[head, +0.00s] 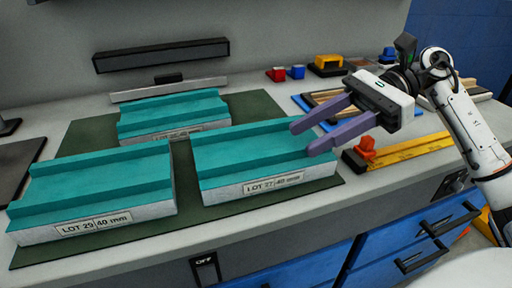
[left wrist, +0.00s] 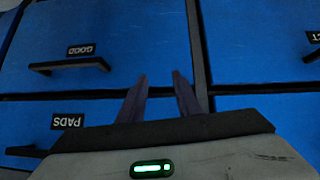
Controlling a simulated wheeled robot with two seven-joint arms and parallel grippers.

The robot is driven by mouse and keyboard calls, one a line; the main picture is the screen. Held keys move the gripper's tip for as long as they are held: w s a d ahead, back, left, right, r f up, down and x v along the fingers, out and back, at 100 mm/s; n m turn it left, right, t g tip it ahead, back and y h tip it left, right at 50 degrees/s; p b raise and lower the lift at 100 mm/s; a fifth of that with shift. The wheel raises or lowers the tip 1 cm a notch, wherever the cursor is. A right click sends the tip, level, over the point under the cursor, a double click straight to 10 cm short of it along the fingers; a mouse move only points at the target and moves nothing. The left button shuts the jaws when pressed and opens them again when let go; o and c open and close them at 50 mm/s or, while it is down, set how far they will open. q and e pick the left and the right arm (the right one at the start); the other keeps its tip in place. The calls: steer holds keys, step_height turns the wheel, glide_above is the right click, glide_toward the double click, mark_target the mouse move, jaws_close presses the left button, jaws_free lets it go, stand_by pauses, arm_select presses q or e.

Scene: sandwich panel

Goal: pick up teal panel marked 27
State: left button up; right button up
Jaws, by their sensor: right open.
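The teal panel marked "LOT 27/40 mm" (head: 240,155) lies flat on the green mat (head: 262,105), right of centre in the head view. It has a ribbed teal top and a grey-white edge with the label facing front. My right gripper (head: 308,138) is open. Its purple fingers reach left over the panel's right end; I cannot tell whether they touch it.
A teal panel marked "LOT 29" (head: 95,184) lies at the left. Another teal panel (head: 172,115) lies behind, its label unreadable. A yellow ruler-like bar (head: 410,150) with a red piece (head: 365,147) lies right. Blue drawers (left wrist: 120,50) carry black handles.

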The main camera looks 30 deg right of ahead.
mark_target(268, 153)
steer(key=shift+w+p+x, duration=0.2)
steer(key=shift+x, duration=1.3)
steer(key=shift+w+p+x, duration=0.15)
steer(key=shift+w+x, duration=0.05)
steer(key=shift+x, duration=1.3)
steer(key=shift+d, duration=0.15)
jaws_close()
